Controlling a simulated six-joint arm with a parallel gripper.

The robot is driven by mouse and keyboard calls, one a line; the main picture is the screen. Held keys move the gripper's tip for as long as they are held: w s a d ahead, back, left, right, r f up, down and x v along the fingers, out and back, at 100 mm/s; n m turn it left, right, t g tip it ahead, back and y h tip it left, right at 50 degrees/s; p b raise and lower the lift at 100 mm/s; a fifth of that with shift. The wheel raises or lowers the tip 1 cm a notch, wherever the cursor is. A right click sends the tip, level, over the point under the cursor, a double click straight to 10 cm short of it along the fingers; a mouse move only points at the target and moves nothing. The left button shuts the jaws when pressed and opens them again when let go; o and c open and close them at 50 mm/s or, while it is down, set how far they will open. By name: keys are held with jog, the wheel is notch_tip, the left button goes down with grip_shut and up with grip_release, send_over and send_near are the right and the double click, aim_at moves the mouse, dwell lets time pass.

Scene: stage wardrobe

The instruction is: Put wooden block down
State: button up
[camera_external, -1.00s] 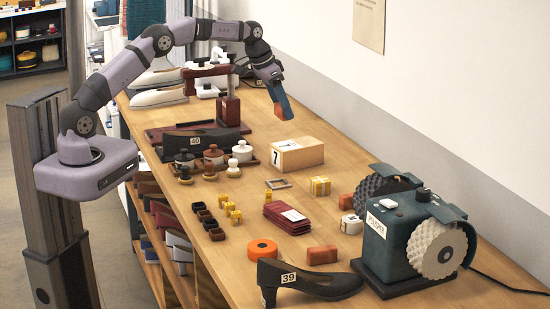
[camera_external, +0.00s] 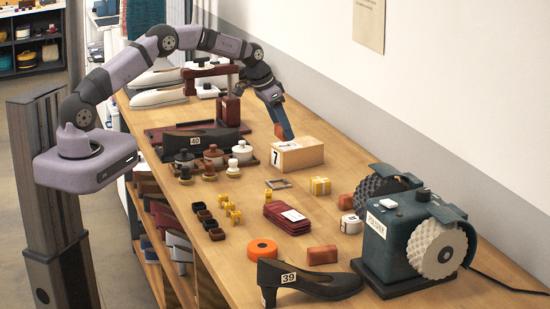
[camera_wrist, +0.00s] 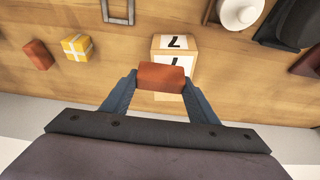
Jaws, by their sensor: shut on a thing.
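My gripper (camera_external: 277,116) points down over the bench and is shut on a small reddish-brown block (camera_external: 280,131). In the wrist view the block (camera_wrist: 162,77) sits between the two blue-grey fingertips (camera_wrist: 160,84). A pale wooden box with a "7" label (camera_external: 302,155) stands on the bench beside it. In the wrist view this box (camera_wrist: 181,47) appears partly behind the held block. The held block's lower end is close to the box's rear left corner in the external view. I cannot tell whether it touches the box or the bench.
The black shoe marked 40 (camera_external: 217,138) and several lidded jars (camera_external: 214,155) lie left of the gripper. A metal frame (camera_external: 278,184), a yellow block (camera_external: 320,186) and another reddish-brown block (camera_external: 346,202) lie nearer. The polisher (camera_external: 400,235) stands at the right. The wall is close behind.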

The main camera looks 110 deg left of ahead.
aim_at(282, 137)
jog(key=shift+f+p, duration=0.55)
jog(key=shift+f, duration=1.1)
jog(key=shift+f, duration=0.1)
jog(key=o, duration=1)
jog(key=shift+r, duration=0.45)
jog(key=b+v, duration=0.4)
jog(key=v, duration=0.7)
jog(key=shift+s+d+r, duration=0.1)
jog(key=shift+s+r, duration=0.05)
